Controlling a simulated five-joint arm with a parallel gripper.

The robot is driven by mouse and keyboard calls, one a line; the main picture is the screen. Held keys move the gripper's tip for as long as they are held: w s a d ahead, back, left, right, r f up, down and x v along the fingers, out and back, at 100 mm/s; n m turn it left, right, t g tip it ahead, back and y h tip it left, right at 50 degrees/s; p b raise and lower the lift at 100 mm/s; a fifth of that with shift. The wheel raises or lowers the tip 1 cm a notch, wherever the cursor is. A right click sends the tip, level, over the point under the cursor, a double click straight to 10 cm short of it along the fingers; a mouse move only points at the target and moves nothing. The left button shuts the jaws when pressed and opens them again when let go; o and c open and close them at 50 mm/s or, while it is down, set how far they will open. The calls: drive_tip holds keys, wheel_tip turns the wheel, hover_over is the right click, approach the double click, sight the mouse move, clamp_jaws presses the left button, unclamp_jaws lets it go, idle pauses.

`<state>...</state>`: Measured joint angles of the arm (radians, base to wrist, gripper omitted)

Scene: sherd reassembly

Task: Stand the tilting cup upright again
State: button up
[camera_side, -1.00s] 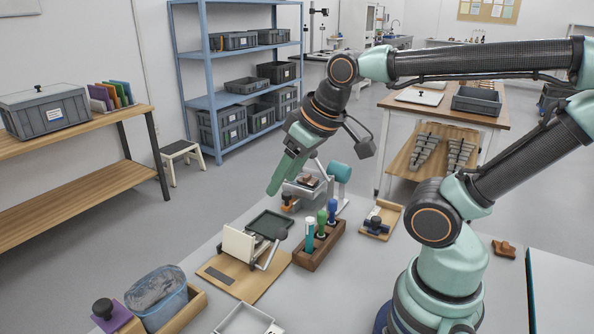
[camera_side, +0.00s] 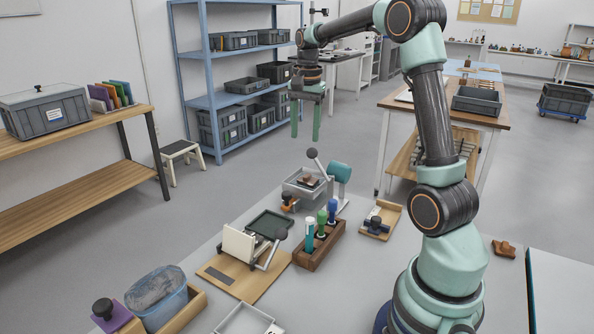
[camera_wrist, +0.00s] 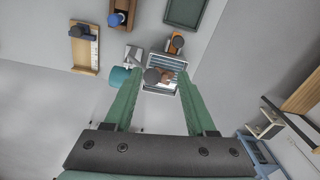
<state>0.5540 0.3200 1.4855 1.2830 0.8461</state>
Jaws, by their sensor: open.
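The cup appears to be the teal cylinder (camera_side: 340,172) at the back of the bench. It is tilted on its mount, behind and right of a grey tray (camera_side: 296,187) holding a brown sherd (camera_side: 309,181). A lever with a dark ball knob (camera_side: 312,153) rises beside it. My gripper (camera_side: 305,138) points down, open and empty, and is apart from the cup and lever. In the wrist view the cup (camera_wrist: 119,76) is partly behind the left finger. The knob (camera_wrist: 152,75) shows between the fingertips (camera_wrist: 158,80), farther off than they are.
A rack of teal, green and blue handled tools (camera_side: 319,246) stands in front. Left of it is a wooden board (camera_side: 228,277) with a white panel and a second knobbed lever. A wooden tray (camera_side: 397,216) lies to the right. The air around my gripper is free.

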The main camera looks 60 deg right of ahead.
sight(316, 151)
drive_tip(key=d, duration=0.1)
drive_tip(key=d+f+m, duration=0.2)
drive_tip(key=shift+s+d+g, duration=0.1)
drive_tip(key=shift+d+g, duration=0.2)
drive_tip(key=shift+d, duration=0.05)
drive_tip(key=shift+f, duration=2.95)
drive_tip(key=shift+s+r, duration=0.45)
drive_tip(key=shift+s, duration=0.2)
drive_tip(key=shift+s+r, duration=0.3)
drive_tip(key=shift+s, duration=0.55)
drive_tip(key=shift+s+r, duration=0.15)
drive_tip(key=shift+s, duration=0.75)
drive_tip(key=shift+s+f, duration=1.8)
drive_tip(key=shift+s, duration=2.05)
drive_tip(key=shift+w+r, duration=0.15)
drive_tip(key=shift+r, duration=2.7)
